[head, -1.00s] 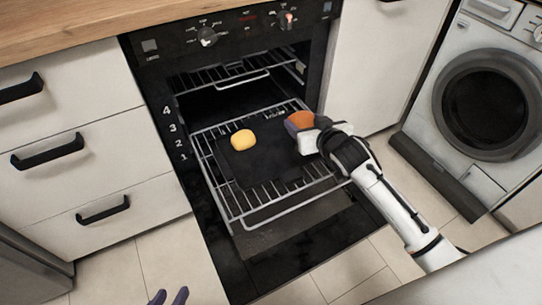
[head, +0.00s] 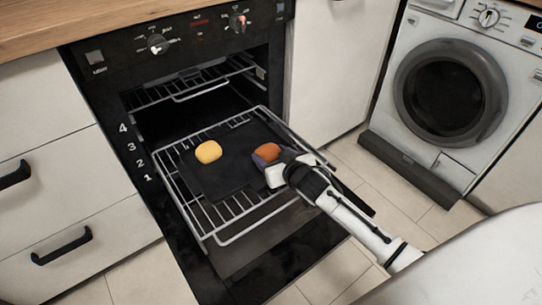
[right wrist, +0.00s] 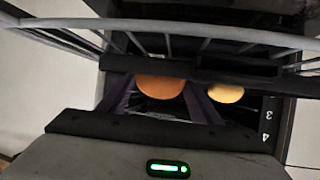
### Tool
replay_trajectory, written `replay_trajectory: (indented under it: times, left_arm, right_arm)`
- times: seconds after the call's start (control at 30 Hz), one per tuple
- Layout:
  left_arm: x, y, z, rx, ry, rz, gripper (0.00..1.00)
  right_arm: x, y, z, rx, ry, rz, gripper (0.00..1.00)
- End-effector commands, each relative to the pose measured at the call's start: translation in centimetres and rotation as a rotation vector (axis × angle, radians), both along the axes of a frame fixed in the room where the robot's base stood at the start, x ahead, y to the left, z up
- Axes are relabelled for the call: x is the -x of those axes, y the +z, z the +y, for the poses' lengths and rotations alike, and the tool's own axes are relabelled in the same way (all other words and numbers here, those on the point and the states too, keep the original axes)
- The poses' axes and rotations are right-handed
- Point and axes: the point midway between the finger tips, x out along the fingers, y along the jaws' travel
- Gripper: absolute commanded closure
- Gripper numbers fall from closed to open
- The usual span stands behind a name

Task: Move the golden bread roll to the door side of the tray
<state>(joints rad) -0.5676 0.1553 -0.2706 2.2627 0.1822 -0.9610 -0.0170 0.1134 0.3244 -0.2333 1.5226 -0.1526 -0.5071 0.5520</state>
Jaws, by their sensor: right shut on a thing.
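A yellow-golden bread roll (head: 208,152) sits on the black tray (head: 222,183), towards its left and back. It also shows in the right wrist view (right wrist: 226,93), beside my fingers. My right gripper (head: 266,155) is shut on an orange-brown roll (head: 270,151) at the right part of the tray. In the right wrist view that roll (right wrist: 160,88) is between the two purple fingers. I cannot tell whether it touches the tray. My left gripper is out of view.
The tray lies on a pulled-out wire rack (head: 235,237) above the lowered oven door (head: 235,265). Another rack (head: 200,88) is higher inside the oven. Drawers stand at left; a washing machine (head: 452,95) stands at right.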

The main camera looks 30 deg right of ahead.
Motion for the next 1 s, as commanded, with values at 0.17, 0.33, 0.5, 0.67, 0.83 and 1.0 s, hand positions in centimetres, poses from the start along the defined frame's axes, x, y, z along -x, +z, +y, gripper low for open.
replay_trajectory:
  times: [0.17, 0.33, 0.5, 0.67, 0.83, 1.0]
  left_arm:
    - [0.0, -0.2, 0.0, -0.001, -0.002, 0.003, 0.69]
    - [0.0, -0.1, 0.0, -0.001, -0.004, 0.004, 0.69]
    - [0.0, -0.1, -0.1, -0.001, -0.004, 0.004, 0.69]
    - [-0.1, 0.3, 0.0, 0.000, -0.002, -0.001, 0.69]
    - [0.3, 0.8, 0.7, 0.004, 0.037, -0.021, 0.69]
    - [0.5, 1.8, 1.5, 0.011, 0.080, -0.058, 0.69]
  right_arm:
    - [0.0, -0.3, 0.0, -0.001, 0.000, 0.000, 0.64]
    - [0.0, -0.3, 0.0, -0.001, 0.000, 0.000, 0.23]
    - [0.0, -0.3, 0.0, 0.000, 0.000, 0.000, 0.23]
    - [0.0, 0.3, 0.0, 0.000, 0.000, -0.001, 0.23]
    - [2.4, 1.5, 0.2, -0.002, 0.001, 0.002, 0.23]
    - [5.9, 3.2, 0.3, -0.002, 0.000, 0.002, 0.23]
